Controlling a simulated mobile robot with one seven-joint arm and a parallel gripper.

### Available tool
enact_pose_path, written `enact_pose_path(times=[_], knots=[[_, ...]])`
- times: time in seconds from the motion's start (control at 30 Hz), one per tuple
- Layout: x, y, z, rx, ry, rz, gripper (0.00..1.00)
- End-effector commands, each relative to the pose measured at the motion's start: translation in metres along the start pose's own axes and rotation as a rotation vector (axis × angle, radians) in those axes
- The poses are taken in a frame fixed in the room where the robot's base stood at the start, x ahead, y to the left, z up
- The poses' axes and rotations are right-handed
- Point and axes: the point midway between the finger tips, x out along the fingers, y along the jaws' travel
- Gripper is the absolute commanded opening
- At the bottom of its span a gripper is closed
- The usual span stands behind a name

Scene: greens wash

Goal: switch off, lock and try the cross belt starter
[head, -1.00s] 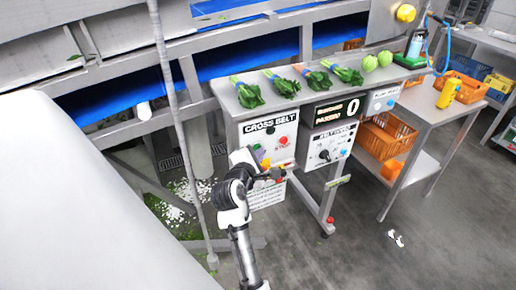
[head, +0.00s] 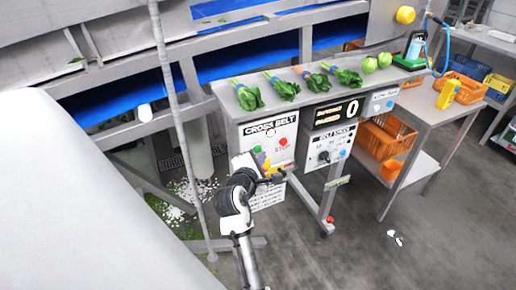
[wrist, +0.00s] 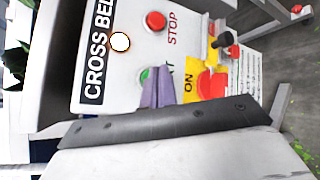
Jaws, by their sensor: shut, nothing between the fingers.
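The cross belt starter panel (head: 270,130) is a pale box front under the steel bench, also large and turned sideways in the wrist view (wrist: 105,85). It carries a pale lamp (wrist: 120,42), a red STOP button (wrist: 155,20) and a green button (wrist: 144,76), partly hidden by my fingers. Beside them is a yellow plate marked ON with a red switch handle (wrist: 211,84). A small red and black item (wrist: 228,45), perhaps a padlock, sits beyond the plate. My gripper (wrist: 157,90) is shut and empty, in front of the panel between the green button and the yellow plate; it also shows in the head view (head: 278,177).
Bunched greens (head: 285,88) lie on the bench above. A steel post (head: 178,120) stands left of my arm. Grey floor at right is mostly clear.

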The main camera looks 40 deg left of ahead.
Motion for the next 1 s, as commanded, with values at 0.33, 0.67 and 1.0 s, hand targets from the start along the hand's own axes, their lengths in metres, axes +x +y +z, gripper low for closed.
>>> enact_pose_path(times=[0.33,0.67,1.0], knots=[[-0.002,-0.001,0.002,0.000,0.000,-0.001,0.00],[-0.024,-0.016,0.018,0.001,0.000,-0.002,0.00],[-0.036,-0.026,0.026,0.000,-0.001,-0.001,0.00]])
